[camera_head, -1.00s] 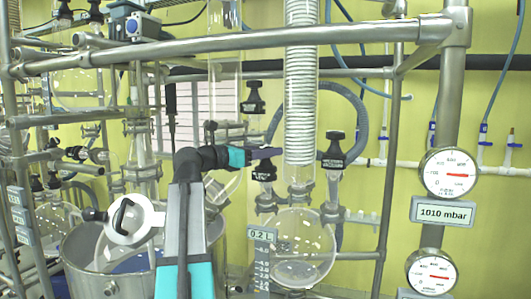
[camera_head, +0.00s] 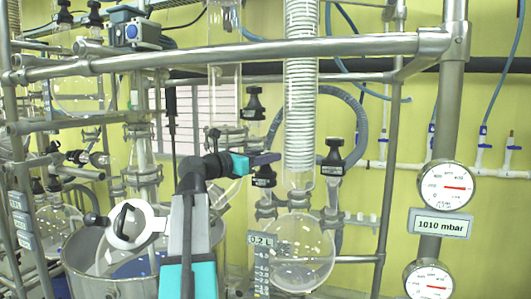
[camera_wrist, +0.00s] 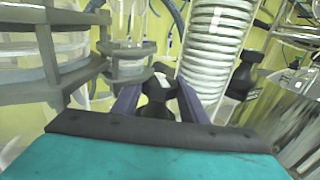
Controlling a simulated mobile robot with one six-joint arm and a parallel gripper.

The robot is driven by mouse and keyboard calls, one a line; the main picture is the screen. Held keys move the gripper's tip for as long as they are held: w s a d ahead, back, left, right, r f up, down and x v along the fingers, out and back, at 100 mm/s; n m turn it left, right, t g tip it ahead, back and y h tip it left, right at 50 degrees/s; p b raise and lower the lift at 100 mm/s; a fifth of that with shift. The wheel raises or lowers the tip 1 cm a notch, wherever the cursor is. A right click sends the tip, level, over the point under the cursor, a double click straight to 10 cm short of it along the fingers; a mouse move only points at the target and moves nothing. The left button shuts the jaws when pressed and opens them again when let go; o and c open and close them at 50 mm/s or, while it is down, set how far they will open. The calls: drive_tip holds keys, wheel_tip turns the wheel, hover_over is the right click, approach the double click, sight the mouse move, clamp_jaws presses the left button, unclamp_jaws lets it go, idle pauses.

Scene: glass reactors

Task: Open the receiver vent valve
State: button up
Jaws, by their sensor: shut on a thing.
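A black valve knob (camera_head: 264,175) with a small label, unreadable here, stands above the round glass receiver flask (camera_head: 292,252), on its left neck. My gripper (camera_head: 266,158), teal with purple fingers, reaches it from the left in the head view. In the wrist view my gripper (camera_wrist: 159,101) has its two fingers on either side of a black knob (camera_wrist: 158,104), shut on it. Which way the knob is turned cannot be told. My fingers partly hide its top in the head view.
A second black knob (camera_head: 333,157), labelled VACUUM, is to the right, past the coiled glass condenser (camera_head: 300,100). Another black knob (camera_head: 254,104) is higher up. A steel rail (camera_head: 240,53) crosses above my arm. A pressure gauge (camera_head: 445,186) has a 1010 mbar display below it.

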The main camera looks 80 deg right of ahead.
drive_tip(key=shift+a+r+n+t+h+p, duration=0.15)
drive_tip(key=shift+n+t+h+p, duration=1.05)
drive_tip(key=shift+p, duration=1.25)
drive_tip(key=shift+s+t, duration=0.1)
drive_tip(key=shift+t, duration=0.3)
drive_tip(key=shift+n+t+p, duration=0.5)
drive_tip(key=shift+t+p, duration=0.1)
drive_tip(key=shift+t, duration=0.1)
drive_tip(key=shift+f+t, duration=0.2)
drive_tip(key=shift+t, duration=0.1)
drive_tip(key=shift+n+t+h, duration=0.4)
drive_tip(key=shift+n, duration=0.1)
drive_tip(key=shift+n+t+h, duration=0.3)
drive_tip(key=shift+n+t, duration=1.1)
drive_tip(key=shift+t, duration=0.8)
drive_tip(key=o, duration=0.9)
drive_tip(key=shift+c, duration=0.2)
